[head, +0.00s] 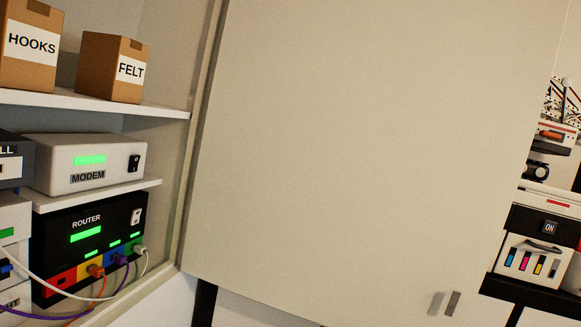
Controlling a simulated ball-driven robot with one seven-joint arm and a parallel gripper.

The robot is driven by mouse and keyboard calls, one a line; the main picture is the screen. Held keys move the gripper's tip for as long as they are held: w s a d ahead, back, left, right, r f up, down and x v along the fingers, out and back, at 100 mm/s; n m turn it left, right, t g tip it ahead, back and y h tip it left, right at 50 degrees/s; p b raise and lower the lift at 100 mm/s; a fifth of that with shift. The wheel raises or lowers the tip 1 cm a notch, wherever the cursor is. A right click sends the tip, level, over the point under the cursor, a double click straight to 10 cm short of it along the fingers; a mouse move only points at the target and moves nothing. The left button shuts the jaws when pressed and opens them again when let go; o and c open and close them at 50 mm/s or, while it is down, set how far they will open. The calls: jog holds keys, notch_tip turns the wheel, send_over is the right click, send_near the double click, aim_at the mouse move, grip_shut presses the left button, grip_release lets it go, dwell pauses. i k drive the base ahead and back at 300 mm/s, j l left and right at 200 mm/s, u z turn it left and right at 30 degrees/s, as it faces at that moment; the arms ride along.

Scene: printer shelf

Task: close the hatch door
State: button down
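The hatch door (360,140) is a large cream panel filling the middle of the head view. It stands open, swung out from the cabinet opening on the left. Its hinged side runs along the cabinet frame (196,130). A small grey handle (452,303) sits near the door's lower right corner. My gripper is not in view, so its state and its distance from the door are hidden.
Inside the open cabinet, HOOKS (30,45) and FELT (112,68) boxes stand on a shelf (90,103). Below are a white modem (85,162) and a black router (90,235) with plugged cables. A printer (535,245) stands beyond the door at right.

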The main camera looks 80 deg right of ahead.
aim_at(361, 162)
jog(key=k+l+z, duration=0.2)
jog(key=z, duration=0.15)
jog(key=k+l+z, duration=0.15)
jog(key=z, duration=0.2)
jog(key=k+l+z, duration=0.1)
jog(key=l+z, duration=0.25)
